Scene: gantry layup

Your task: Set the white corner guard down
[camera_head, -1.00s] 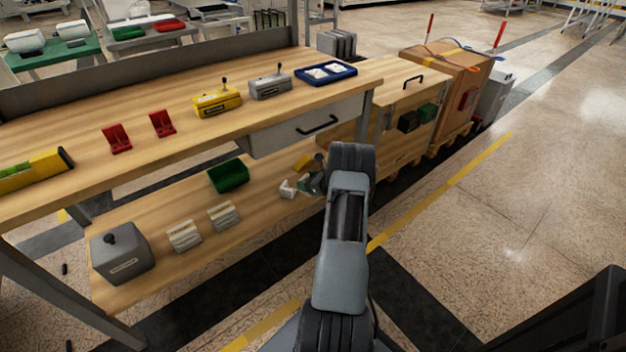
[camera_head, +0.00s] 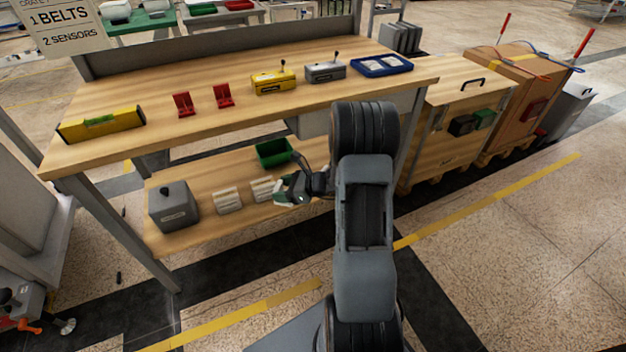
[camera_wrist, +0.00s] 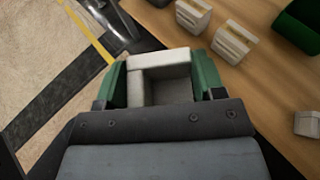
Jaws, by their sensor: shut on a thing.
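The white corner guard (camera_wrist: 158,60) is an L-shaped pale piece between the green fingers of my gripper (camera_wrist: 163,78) in the wrist view. My gripper is shut on it, one finger on each side. In the picture it overlaps the front edge of the wooden lower shelf (camera_wrist: 215,75); its height above the shelf is hard to tell. In the head view my gripper (camera_head: 290,190) is at the lower shelf (camera_head: 225,222) of the bench, just right of the ribbed white blocks. The guard is mostly hidden there.
Two ribbed white blocks (camera_head: 228,200) (camera_head: 263,189), a green bin (camera_head: 273,152) and a grey box (camera_head: 173,206) stand on the lower shelf. Another whitish piece (camera_wrist: 307,123) lies at the right of the wrist view. The bench top (camera_head: 200,135) overhangs the shelf.

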